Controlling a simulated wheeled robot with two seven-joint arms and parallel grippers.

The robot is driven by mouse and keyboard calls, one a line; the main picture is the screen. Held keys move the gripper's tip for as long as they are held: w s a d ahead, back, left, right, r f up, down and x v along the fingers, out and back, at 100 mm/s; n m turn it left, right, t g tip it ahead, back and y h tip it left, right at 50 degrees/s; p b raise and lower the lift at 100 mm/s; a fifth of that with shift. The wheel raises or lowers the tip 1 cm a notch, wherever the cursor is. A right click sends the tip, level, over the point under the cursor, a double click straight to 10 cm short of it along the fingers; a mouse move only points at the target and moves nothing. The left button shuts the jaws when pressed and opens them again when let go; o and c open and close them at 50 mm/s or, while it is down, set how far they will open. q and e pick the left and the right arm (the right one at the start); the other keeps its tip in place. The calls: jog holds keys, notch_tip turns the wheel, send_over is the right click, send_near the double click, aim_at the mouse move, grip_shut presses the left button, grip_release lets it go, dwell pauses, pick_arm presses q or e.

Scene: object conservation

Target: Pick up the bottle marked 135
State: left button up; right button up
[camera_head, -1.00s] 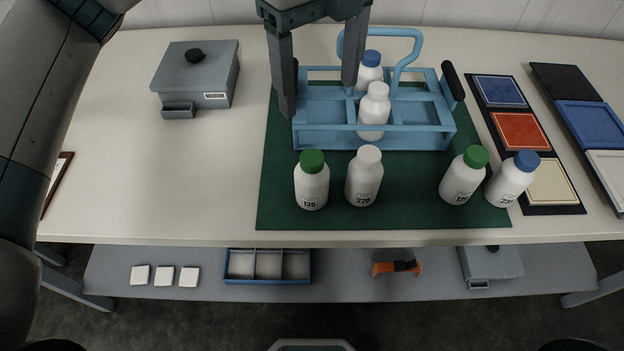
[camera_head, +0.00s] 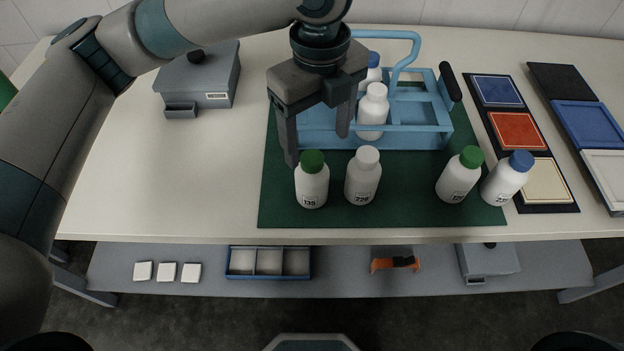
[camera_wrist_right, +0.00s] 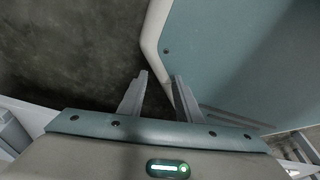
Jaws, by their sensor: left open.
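The white bottle with a green cap (camera_head: 312,187), whose small label appears to read 135, stands upright on the green mat (camera_head: 400,212) near its front left. My left gripper (camera_head: 317,150) is open and empty, pointing down in front of the blue rack, just behind and above this bottle's cap. Its left finger is close to the cap in the head view; I cannot tell if they touch. My right gripper (camera_wrist_right: 160,76) shows in the right wrist view with its fingers apart and nothing between them, over the floor.
A white-capped bottle (camera_head: 362,178) stands close to its right. Another green-capped bottle (camera_head: 459,177) and a blue-capped bottle (camera_head: 506,180) stand farther right. The blue rack (camera_head: 430,138) holds two bottles behind. A grey box (camera_head: 215,82) stands back left; the table's left front is clear.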

aim_at(311, 158)
pick_arm(q)
jog(key=shift+f, duration=0.95)
pick_arm(e)
jog(key=shift+s+d+f, duration=0.1)
jog(key=shift+s+d, duration=0.4)
pick_arm(q)
jog(key=shift+f, duration=0.1)
jog(key=shift+a+f+p, duration=0.15)
jog(key=shift+f+p, duration=0.1)
jog(key=shift+p, duration=0.05)
jog(key=f, duration=0.1)
jog(key=f+p, duration=0.1)
jog(key=f, duration=0.1)
jog(key=shift+a+f, duration=0.2)
jog(key=shift+a, duration=0.15)
jog(key=shift+f, duration=0.5)
pick_arm(e)
jog(key=s+d+g, duration=0.2)
jog(key=s, duration=0.3)
jog(key=shift+s+d+r+h, duration=0.2)
jog(key=shift+s+h, duration=0.1)
pick_arm(q)
jog(key=c, duration=1.5)
jog(key=shift+c, duration=0.2)
pick_arm(e)
jog(key=shift+a, duration=0.4)
